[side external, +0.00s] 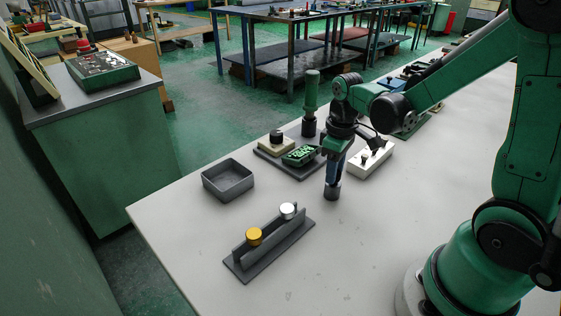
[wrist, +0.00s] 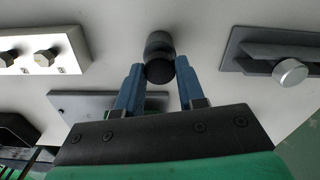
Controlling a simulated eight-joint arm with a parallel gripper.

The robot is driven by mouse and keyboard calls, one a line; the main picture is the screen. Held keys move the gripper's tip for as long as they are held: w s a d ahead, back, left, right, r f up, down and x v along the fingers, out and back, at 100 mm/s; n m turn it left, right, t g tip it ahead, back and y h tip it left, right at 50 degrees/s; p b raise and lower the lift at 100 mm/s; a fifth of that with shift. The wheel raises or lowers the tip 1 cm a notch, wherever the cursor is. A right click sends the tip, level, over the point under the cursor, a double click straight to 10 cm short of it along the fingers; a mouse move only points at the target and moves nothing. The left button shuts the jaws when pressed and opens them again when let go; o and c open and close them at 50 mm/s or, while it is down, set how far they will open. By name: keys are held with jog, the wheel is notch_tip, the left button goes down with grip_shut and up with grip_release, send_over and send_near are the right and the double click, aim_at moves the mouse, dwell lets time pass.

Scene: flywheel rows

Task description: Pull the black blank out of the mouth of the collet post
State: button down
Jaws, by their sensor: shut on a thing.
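My gripper (wrist: 159,68) has its two blue fingers on either side of the black blank (wrist: 158,74) and is shut on it. The blank's round dark end faces the wrist camera. The dark grey collet post (wrist: 157,43) shows just beyond it, in line with it. In the side view my gripper (side external: 335,174) points straight down over the upright collet post (side external: 332,191), which stands on the table. The fingers hide the blank there. How deep the blank sits in the post's mouth, I cannot tell.
A grey rack (side external: 238,267) with a gold and a silver cylinder stands front left. An empty grey tray (side external: 228,192) is behind it. A dark plate with a green display (side external: 301,156), a green-handled upright piece (side external: 311,98) and a white block (side external: 372,161) stand near my gripper.

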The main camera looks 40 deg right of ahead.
jog(key=shift+r, duration=0.1)
jog(key=shift+r, duration=2.2)
